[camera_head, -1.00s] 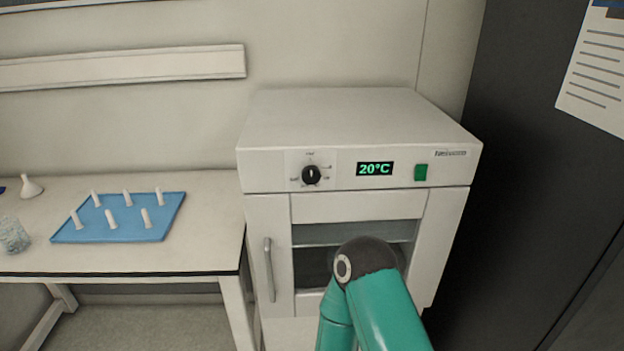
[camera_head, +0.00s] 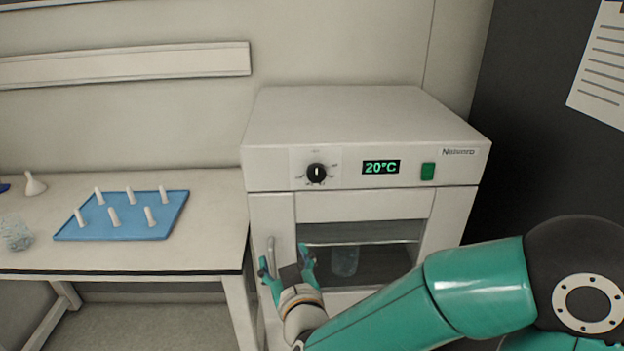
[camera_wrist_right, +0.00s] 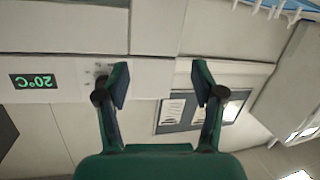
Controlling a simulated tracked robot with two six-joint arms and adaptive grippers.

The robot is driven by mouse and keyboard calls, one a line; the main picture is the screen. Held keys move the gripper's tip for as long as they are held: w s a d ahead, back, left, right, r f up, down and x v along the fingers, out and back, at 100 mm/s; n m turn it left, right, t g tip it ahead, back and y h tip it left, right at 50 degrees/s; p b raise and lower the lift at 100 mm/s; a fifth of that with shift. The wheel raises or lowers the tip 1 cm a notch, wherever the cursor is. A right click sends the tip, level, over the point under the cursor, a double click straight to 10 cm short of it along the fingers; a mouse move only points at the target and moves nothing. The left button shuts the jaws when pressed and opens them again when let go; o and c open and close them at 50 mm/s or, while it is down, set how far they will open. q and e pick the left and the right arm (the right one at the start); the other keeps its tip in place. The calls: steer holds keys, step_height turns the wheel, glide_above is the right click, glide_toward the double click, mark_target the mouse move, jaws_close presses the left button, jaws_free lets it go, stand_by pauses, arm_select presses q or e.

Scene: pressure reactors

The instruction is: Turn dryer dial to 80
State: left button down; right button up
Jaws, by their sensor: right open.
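The dryer (camera_head: 350,120) is a white box unit with a glass-windowed door. Its round black dial (camera_head: 316,173) has a pale pointer line that stands about upright. The display (camera_head: 381,167) reads 20°C in green; it also shows upside down in the right wrist view (camera_wrist_right: 33,82). My right gripper (camera_head: 286,254) is open and empty, below the dial and in front of the door near its handle. In the right wrist view, the dial is mostly hidden behind the left finger of my right gripper (camera_wrist_right: 162,82). My left gripper is not in view.
A green switch (camera_head: 428,171) sits right of the display. The door handle (camera_head: 271,262) is close by my right gripper. On the left, a table (camera_head: 212,220) holds a blue peg tray (camera_head: 130,229) and a funnel (camera_head: 34,184). A dark cabinet (camera_head: 530,130) stands right.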

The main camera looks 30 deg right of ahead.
steer(key=s+d+r+m+h, duration=0.2)
steer(key=s+d+r+h, duration=0.25)
steer(key=r, duration=0.45)
steer(key=p, duration=0.7)
glide_toward(316, 176)
steer(key=shift+y, duration=0.25)
steer(key=p+x, duration=0.2)
steer(key=x, duration=0.8)
steer(key=shift+w+d, duration=0.1)
steer(key=shift+d, duration=0.05)
